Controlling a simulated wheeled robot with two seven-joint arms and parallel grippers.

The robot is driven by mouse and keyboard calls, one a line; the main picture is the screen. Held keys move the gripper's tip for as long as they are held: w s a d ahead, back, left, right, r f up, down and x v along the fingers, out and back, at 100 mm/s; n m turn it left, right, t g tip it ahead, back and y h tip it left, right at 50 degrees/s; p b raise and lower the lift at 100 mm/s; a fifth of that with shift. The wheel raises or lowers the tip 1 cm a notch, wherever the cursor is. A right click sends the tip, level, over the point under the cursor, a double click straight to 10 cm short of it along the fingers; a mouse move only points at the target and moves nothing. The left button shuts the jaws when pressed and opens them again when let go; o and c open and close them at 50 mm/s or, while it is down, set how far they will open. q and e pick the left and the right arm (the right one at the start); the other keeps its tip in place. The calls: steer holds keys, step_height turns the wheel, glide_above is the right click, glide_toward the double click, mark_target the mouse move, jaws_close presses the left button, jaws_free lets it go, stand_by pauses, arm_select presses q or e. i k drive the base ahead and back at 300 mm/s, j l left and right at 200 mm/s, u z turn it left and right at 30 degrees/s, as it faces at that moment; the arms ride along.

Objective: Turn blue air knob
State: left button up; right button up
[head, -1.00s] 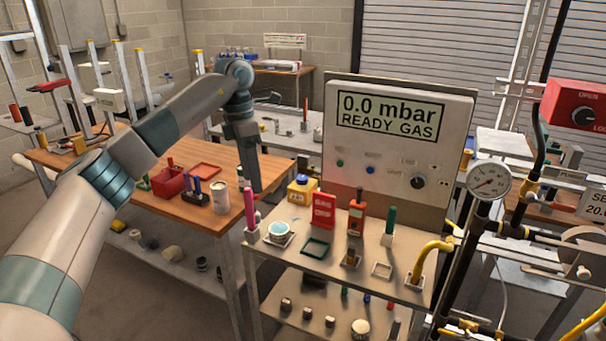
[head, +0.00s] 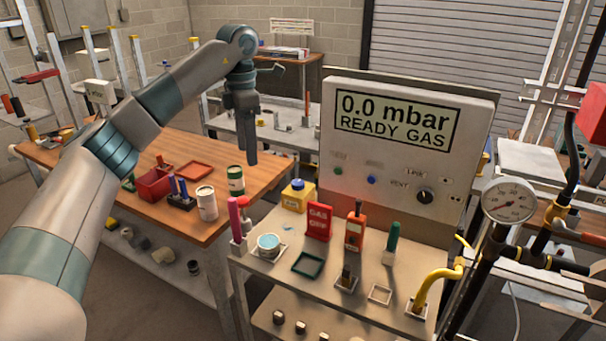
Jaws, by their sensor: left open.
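A grey control panel (head: 465,135) stands at the back of the metal table. Its screen (head: 395,118) reads "0.0 mbar READY GAS". A small blue knob (head: 371,180) sits on the panel's lower face, between a small green one (head: 339,171) and a larger black knob (head: 425,195). I cannot read the label above the blue one. My left gripper (head: 248,158) is open and empty, pointing down in the air left of the panel, well apart from the blue knob. My right gripper is out of view.
The metal table (head: 290,222) holds a red gas sign (head: 318,222), a yellow container (head: 297,195), a cup (head: 268,246) and upright tools. A gauge (head: 509,202) and yellow pipe (head: 437,282) stand right. The wooden table (head: 222,160) carries a red bin (head: 155,185) and cans.

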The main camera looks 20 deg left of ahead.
mark_target(297, 184)
steer(key=i, duration=1)
